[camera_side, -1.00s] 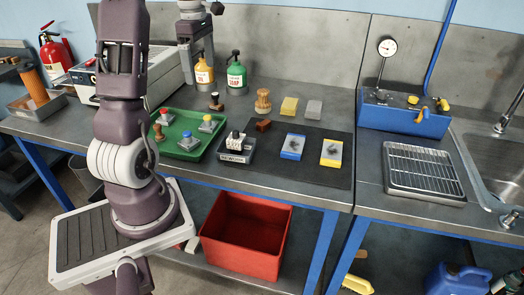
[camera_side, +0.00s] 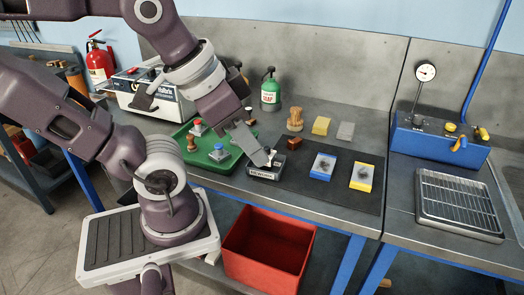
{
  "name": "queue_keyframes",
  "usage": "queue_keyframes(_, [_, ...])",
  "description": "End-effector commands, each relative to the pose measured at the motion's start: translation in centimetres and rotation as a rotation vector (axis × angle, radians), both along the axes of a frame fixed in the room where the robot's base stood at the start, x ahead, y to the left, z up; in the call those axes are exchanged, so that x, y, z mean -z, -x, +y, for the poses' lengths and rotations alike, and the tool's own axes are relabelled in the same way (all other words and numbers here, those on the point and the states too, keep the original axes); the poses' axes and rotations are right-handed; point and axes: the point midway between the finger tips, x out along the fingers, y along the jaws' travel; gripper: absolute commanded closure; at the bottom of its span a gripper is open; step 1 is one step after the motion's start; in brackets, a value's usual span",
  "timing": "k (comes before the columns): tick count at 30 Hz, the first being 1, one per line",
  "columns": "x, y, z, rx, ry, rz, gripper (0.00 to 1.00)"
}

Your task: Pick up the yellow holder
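The green tray (camera_side: 203,165) stands on the bench and holds small metal holders. One with a red top (camera_side: 198,125) and one with a blue top (camera_side: 219,151) show clearly. I cannot see the yellow-topped holder now; my arm and gripper cover the right part of the tray. My gripper (camera_side: 266,158) reaches down over a small dark labelled box (camera_side: 265,172) just right of the tray. Its fingertips are close to the white and black pieces in that box. I cannot tell if they touch, or whether the fingers are open or shut.
A brown block (camera_side: 294,142), a blue-edged pad (camera_side: 322,167) and a yellow-edged pad (camera_side: 361,177) lie on the dark mat (camera_side: 335,200). A wooden brush (camera_side: 295,119) and a green bottle (camera_side: 270,90) stand behind. The mat's front right is clear.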

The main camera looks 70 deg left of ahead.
Motion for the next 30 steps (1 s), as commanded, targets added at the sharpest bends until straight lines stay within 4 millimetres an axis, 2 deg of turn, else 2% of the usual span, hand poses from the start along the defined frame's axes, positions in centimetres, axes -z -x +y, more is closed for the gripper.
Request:
queue_keyframes(8, [0.0, -0.1, 0.1, -0.003, 0.001, 0.002, 0.72])
queue_keyframes(11, [0.4, -0.9, 1.5, 0.008, -0.055, 0.057, 0.72])
queue_keyframes(14, [2.0, -3.1, 5.8, 0.059, -0.211, 0.223, 0.72])
queue_keyframes(17, [4.4, -5.3, 12.2, 0.158, -0.412, 0.459, 0.72])
queue_keyframes(18, [5.5, -6.0, 14.9, 0.208, -0.488, 0.558, 0.72])
queue_keyframes(24, [10.5, -7.9, 28.1, 0.54, -0.805, 1.08, 0.72])
queue_keyframes(27, [12.3, -8.4, 32.7, 0.707, -0.898, 1.282, 0.72])
queue_keyframes(30, [13.4, -8.8, 35.4, 0.823, -0.951, 1.404, 0.72])
